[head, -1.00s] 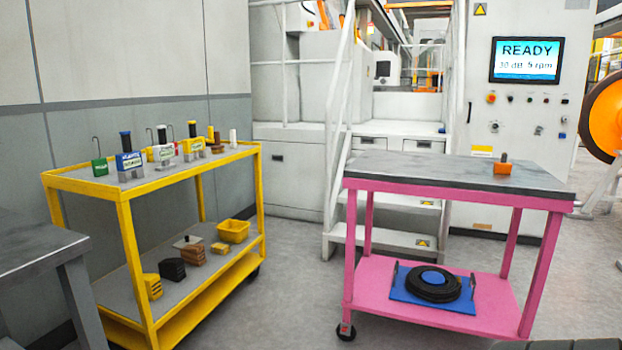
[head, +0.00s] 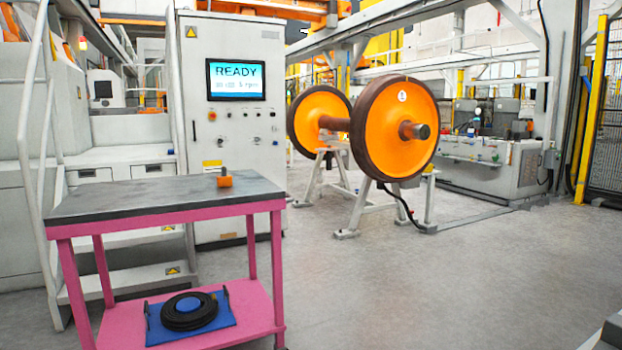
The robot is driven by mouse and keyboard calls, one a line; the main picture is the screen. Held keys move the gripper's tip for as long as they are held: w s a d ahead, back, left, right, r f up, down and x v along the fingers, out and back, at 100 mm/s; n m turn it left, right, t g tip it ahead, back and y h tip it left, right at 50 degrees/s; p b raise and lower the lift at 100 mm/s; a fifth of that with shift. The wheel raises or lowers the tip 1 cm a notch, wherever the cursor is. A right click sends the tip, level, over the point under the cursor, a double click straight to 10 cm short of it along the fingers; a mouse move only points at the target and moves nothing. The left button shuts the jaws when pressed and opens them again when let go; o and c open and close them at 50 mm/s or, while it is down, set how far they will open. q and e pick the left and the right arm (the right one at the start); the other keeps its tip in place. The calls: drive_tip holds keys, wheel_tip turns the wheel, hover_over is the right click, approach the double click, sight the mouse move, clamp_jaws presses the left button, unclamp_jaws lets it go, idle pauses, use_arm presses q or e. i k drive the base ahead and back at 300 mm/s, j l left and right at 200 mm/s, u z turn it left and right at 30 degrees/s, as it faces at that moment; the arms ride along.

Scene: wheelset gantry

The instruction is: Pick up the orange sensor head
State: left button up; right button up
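The orange sensor head (head: 225,181) is a small orange block with a dark stub on top. It stands upright near the back right part of the dark top of a pink cart (head: 150,198). Nothing touches it apart from the cart top. Neither of my grippers shows in the head view.
The cart's lower shelf holds a coiled black cable (head: 190,311) on a blue mat. Behind stand white steps and a control cabinet (head: 198,110) with a READY screen (head: 236,79). An orange wheelset (head: 398,128) rests on white stands (head: 362,195). The floor (head: 400,290) at right is clear.

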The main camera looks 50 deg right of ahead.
sight(224, 180)
drive_tip(key=i+j+z, duration=0.1)
drive_tip(key=z, duration=0.35)
drive_tip(key=j+z, duration=0.4)
drive_tip(key=i+j+z, duration=0.1)
drive_tip(key=j+z, duration=0.15)
drive_tip(key=z, duration=0.2)
